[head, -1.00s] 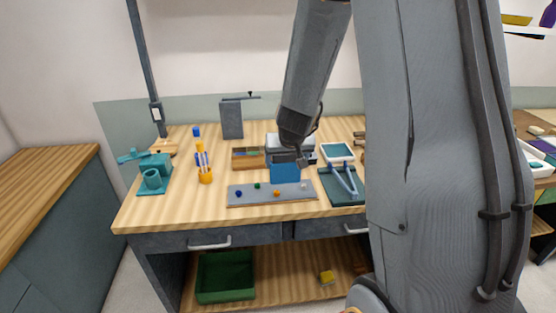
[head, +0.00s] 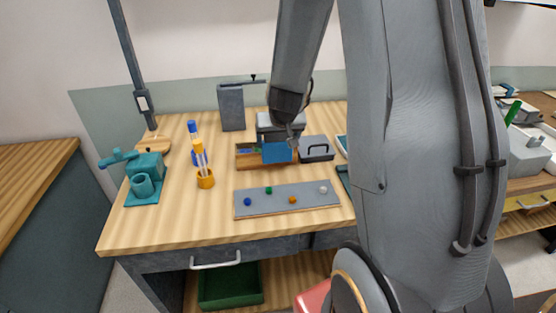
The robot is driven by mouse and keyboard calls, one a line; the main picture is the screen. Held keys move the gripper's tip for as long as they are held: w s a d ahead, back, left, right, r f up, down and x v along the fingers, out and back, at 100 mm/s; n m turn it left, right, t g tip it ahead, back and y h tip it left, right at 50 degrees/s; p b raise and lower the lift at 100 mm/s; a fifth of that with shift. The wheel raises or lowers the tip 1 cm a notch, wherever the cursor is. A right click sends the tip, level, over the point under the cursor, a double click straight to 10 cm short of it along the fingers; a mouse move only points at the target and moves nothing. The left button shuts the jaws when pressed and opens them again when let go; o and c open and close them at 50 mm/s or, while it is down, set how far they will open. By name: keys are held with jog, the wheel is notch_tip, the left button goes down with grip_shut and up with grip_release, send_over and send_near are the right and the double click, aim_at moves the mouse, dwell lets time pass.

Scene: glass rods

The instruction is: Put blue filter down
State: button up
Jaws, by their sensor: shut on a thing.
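The blue filter (head: 277,153) is a flat, upright blue panel in the middle of the bench. My gripper (head: 292,142) is shut on it at its upper right edge, reaching down from above. The filter appears in front of or over the right part of a low wooden tray (head: 245,163) with compartments. I cannot tell whether its lower edge touches the tray. The fingertips are small and partly hidden by my wrist.
A grey board (head: 300,199) with several coloured knobs lies in front. A grey handled box (head: 316,150) is to the right. The bench's front left is clear.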

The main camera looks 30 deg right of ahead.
aim_at(278, 154)
jog(key=shift+f, duration=3.15)
jog(key=shift+f, duration=0.2)
jog(key=o, duration=1)
jog(key=shift+r, duration=0.1)
